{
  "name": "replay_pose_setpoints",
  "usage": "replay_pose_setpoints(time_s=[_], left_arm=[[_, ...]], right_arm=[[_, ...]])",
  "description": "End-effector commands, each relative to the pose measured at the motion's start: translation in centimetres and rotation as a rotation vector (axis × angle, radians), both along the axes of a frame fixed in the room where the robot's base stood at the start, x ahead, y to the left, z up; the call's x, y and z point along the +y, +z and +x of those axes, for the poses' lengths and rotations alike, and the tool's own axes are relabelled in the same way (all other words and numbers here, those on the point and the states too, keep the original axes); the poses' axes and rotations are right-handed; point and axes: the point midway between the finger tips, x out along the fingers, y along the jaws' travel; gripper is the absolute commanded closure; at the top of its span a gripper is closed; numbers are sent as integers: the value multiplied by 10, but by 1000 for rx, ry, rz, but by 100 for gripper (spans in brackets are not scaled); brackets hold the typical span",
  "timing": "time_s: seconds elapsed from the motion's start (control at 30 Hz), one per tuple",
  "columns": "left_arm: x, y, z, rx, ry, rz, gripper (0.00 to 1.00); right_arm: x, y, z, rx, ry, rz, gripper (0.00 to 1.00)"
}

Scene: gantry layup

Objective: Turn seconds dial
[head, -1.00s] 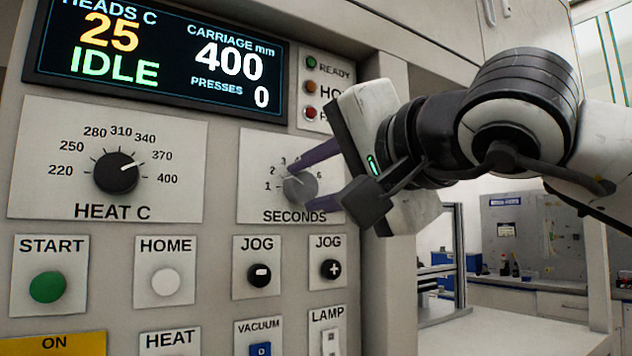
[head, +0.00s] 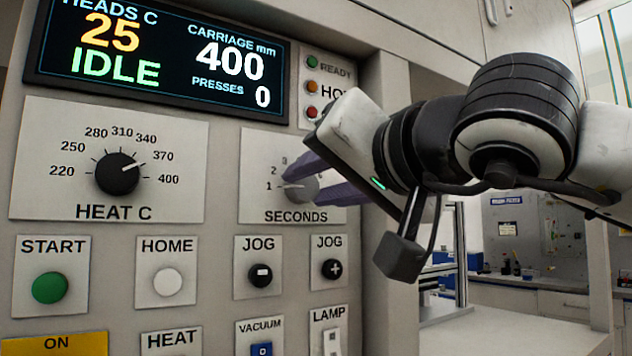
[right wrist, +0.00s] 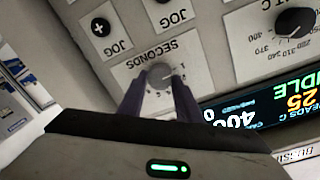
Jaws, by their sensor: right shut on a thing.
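The grey seconds dial (head: 303,189) sits on the light plate marked SECONDS (head: 262,199) on the control panel. Its white pointer line faces left, close to the 1 mark. My right gripper (head: 302,179) is shut on the dial, with one purple finger above it and the other below and to its right. The upper finger hides the higher numbers. In the right wrist view the dial (right wrist: 160,75) shows between the tips of the two purple fingers. My left gripper is not in view.
The black HEAT C dial (head: 117,174) is to the left. A display (head: 160,55) above reads IDLE, 25, 400 and 0. START (head: 49,287), HOME (head: 167,282) and JOG buttons (head: 260,275) lie below. Open room shows right of the panel.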

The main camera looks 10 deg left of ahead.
Motion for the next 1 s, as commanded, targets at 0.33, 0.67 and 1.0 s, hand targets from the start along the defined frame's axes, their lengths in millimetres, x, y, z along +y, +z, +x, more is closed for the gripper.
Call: replay_pose_setpoints(time_s=[0.33,0.67,1.0], left_arm=[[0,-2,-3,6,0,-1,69],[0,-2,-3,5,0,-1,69],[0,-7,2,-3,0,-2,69]], right_arm=[[0,-1,0,-4,-1,-6,91],[0,0,0,-3,-1,-4,50],[-19,0,-21,-6,-1,-2,50]])
